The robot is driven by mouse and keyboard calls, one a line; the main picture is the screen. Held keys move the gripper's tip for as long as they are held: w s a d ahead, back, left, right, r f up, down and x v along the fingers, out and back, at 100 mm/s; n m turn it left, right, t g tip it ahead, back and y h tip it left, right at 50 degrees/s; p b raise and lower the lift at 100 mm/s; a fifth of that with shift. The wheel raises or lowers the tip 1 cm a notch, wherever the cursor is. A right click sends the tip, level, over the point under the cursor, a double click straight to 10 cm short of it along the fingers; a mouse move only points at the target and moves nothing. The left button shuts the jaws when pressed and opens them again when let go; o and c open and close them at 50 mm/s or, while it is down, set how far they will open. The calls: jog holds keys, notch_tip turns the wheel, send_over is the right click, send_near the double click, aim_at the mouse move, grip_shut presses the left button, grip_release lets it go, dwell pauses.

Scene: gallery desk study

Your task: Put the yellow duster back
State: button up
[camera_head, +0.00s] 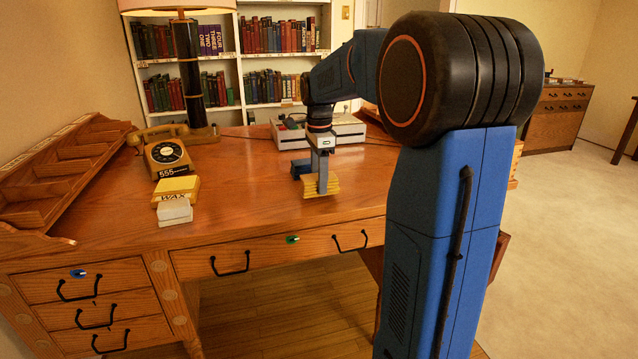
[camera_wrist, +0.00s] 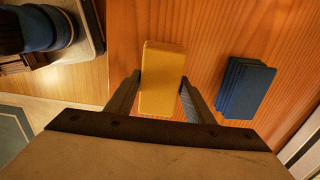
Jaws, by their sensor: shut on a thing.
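The yellow duster (camera_head: 328,188) is a yellow block in my gripper (camera_head: 322,186), low over the desk top near its right part. I cannot tell whether it touches the wood. In the wrist view the duster (camera_wrist: 163,62) stands between the two fingers of my gripper (camera_wrist: 160,84), which are shut on its sides. A stack of dark blue blocks (camera_wrist: 243,90) lies just to the right of it there, apart from it. In the head view the blue stack (camera_head: 299,168) shows beside and partly behind my gripper.
A yellow box marked WAX (camera_head: 177,187) and a white block (camera_head: 174,211) lie at the desk's left, before an orange telephone (camera_head: 168,156). A wooden rack (camera_head: 60,165) fills the left edge. A lamp (camera_head: 187,75) and a white tray (camera_head: 348,131) stand behind. Mid-desk is clear.

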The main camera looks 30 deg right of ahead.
jog(key=shift+f, duration=0.65)
jog(key=o, duration=1)
jog(key=shift+f, duration=0.1)
notch_tip(320, 180, up, 12)
jog(key=shift+r, duration=0.15)
